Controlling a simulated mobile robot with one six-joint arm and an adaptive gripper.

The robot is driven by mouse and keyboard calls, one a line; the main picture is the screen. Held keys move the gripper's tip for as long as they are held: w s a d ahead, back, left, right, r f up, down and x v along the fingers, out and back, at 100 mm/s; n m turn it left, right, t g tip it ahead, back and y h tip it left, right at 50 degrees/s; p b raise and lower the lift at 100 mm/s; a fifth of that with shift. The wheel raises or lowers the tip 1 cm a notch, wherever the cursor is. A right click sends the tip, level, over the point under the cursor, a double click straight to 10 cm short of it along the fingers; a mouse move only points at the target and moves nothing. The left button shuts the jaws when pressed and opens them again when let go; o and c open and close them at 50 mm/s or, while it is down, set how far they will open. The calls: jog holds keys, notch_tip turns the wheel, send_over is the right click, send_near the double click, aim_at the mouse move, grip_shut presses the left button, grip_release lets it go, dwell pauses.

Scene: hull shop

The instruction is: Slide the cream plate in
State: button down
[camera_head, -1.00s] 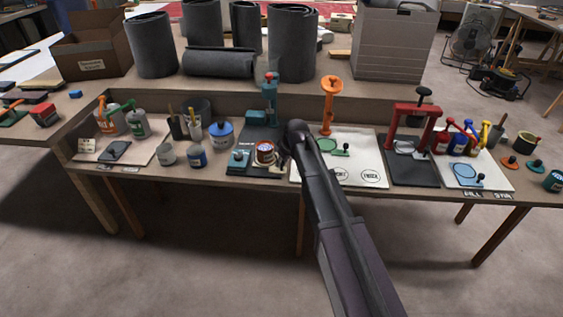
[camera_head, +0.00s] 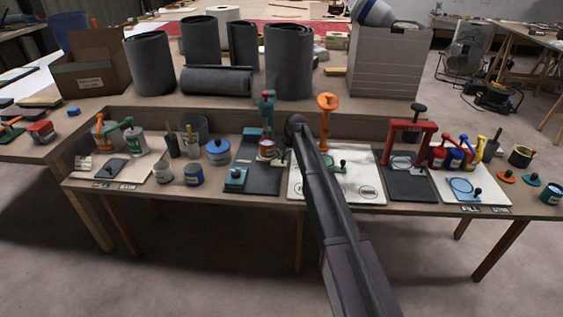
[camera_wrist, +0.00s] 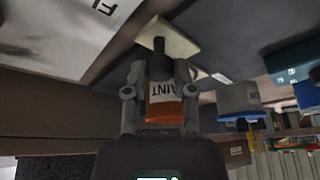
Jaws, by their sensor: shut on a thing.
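The cream plate (camera_wrist: 183,38) shows in the wrist view just past my fingertips, lying close to a dark surface. A dark upright knob (camera_wrist: 158,46) stands on it. My gripper (camera_wrist: 159,66) is shut on this knob. A paint tin (camera_wrist: 163,92) with a white label and an orange band shows between and behind the fingers. In the head view, my gripper (camera_head: 284,148) is beside the same tin (camera_head: 267,148), at the dark mat (camera_head: 262,180) before the teal press (camera_head: 266,112). My arm and the tin hide most of the plate there.
A teal plate with a knob (camera_head: 235,177) lies at the mat's left front. A white board (camera_head: 310,188) with an orange stand (camera_head: 327,115) is to the right. A red frame (camera_head: 408,130) stands farther right. The table's front edge is near.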

jog(key=shift+w, duration=0.35)
jog(key=shift+c, duration=2.2)
grip_release()
jog(key=shift+s, duration=0.25)
jog(key=s, duration=1.4)
jog(key=shift+s+a, duration=0.2)
jog(key=shift+p+v, duration=0.8)
jog(key=p+v, duration=1.2)
jog(key=v, duration=0.1)
jog(key=s+d+f+m+g+h+b, duration=0.1)
jog(key=s+d+f+m+b, duration=0.3)
jog(key=s+d+f+b, duration=0.4)
jog(key=s+d+f, duration=0.1)
jog(key=s+d, duration=0.1)
jog(key=shift+s+d+f+h, duration=0.2)
jog(key=shift+s+d+h, duration=0.05)
jog(key=shift+d+h, duration=0.05)
